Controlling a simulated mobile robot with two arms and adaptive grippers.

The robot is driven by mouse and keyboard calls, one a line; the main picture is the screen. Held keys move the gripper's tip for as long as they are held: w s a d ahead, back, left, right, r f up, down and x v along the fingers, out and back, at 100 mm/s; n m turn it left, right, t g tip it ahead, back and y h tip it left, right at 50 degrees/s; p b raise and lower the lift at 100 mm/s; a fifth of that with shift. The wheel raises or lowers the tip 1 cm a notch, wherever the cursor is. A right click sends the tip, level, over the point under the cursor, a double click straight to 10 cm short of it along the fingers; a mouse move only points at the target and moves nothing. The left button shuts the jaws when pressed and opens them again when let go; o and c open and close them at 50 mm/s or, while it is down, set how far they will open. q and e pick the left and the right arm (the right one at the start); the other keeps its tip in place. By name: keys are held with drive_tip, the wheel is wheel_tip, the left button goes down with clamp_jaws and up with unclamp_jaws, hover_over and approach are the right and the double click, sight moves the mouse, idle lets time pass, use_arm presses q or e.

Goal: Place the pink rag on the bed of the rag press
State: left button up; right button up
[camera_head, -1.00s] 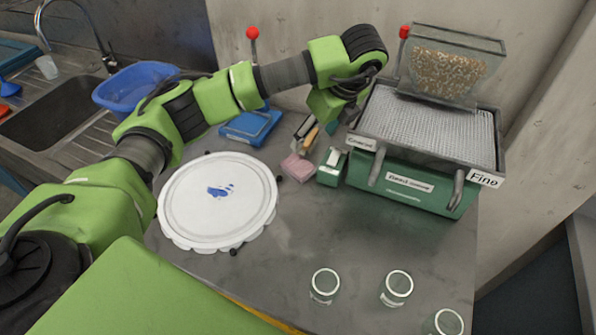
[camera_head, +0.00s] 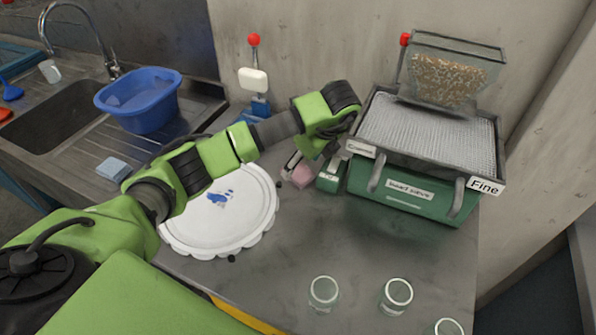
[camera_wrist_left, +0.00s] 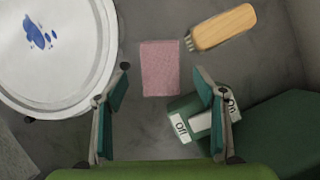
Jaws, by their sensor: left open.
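The pink rag (camera_head: 302,178) is a small flat rectangle lying on the grey bench, right of the white round lid; it also shows whole in the left wrist view (camera_wrist_left: 160,68). My left gripper (camera_wrist_left: 160,84) is open and empty, with its two teal-padded fingers on either side of the rag in that view. In the head view my left gripper (camera_head: 301,163) is low near the rag and partly hidden by my arm. The rag press (camera_head: 262,108) has a blue base, a white plate and a red-knobbed lever; my arm hides much of its bed. My right gripper is not in view.
A wooden-handled brush (camera_wrist_left: 224,27) and an Off/On switch box (camera_wrist_left: 200,122) lie close to the rag. The green bead sieve (camera_head: 410,190) stands right. The lid (camera_head: 222,212) carries blue paint. Several glass jars (camera_head: 323,292) stand at the front; the bench middle is clear.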

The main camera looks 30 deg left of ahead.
sight(298, 171)
use_arm(q)
drive_tip(key=x, duration=0.3)
drive_tip(key=shift+p, duration=0.35)
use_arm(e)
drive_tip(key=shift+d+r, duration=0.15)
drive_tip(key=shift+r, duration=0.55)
use_arm(q)
drive_tip(key=shift+f+b, duration=0.25)
drive_tip(key=shift+b, duration=0.1)
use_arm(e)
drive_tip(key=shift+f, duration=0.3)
use_arm(q)
drive_tip(key=c, duration=1.2)
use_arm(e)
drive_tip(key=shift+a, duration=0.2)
use_arm(q)
drive_tip(key=shift+r, duration=0.15)
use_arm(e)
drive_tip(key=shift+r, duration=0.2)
